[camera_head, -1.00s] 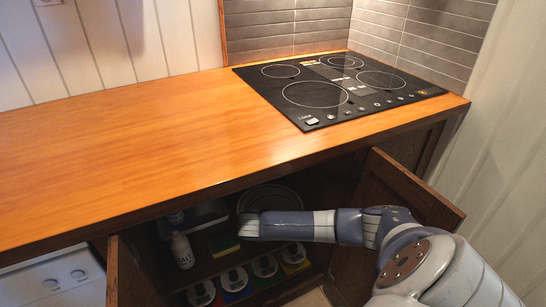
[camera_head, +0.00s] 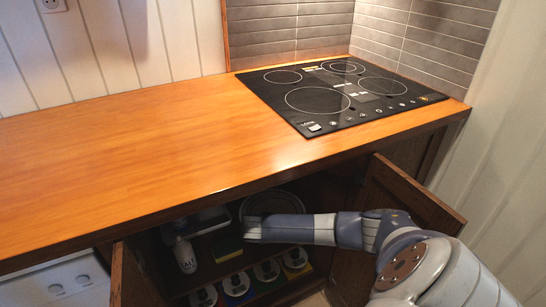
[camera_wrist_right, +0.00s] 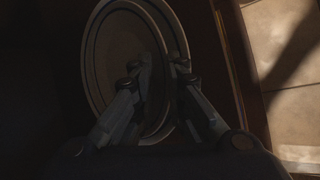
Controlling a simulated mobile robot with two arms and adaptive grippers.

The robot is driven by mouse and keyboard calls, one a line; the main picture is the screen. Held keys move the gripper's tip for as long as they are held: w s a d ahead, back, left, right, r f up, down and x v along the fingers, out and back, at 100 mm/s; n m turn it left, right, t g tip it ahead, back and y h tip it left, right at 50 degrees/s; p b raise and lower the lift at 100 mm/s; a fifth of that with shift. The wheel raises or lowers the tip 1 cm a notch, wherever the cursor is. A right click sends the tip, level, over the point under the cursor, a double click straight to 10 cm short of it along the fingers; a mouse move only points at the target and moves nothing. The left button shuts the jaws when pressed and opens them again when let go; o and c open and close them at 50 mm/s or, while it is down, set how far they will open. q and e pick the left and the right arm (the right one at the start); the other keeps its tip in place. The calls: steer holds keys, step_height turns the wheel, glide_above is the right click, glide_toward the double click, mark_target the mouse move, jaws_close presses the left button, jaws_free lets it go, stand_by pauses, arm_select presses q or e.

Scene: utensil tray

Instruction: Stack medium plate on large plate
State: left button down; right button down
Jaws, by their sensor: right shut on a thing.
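A round plate (camera_head: 280,200) with a rimmed edge stands in the dim open cabinet under the counter, partly hidden behind my right arm. In the right wrist view, a pale plate with a dark ring (camera_wrist_right: 115,45) fills the middle, seen steeply from the side. My right gripper (camera_wrist_right: 162,68) has its fingers at this plate's right part and is shut on it. Shadow hides the exact contact. My left gripper is not in view.
The wooden counter (camera_head: 120,150) is clear left of the black cooktop (camera_head: 335,95). Open cabinet doors flank the opening, the right one (camera_head: 410,195) close to my arm. A white bottle (camera_head: 184,255), a yellow-green item (camera_head: 227,248) and several jars (camera_head: 236,284) crowd the cabinet's left and front.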

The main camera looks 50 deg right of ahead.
steer(key=shift+s+d+f, duration=0.1)
steer(key=c, duration=1.5)
jaws_free()
steer(key=shift+c, duration=0.2)
steer(key=v, duration=0.9)
steer(key=shift+a+f, duration=0.35)
steer(key=shift+a, duration=0.05)
steer(key=shift+s, duration=0.15)
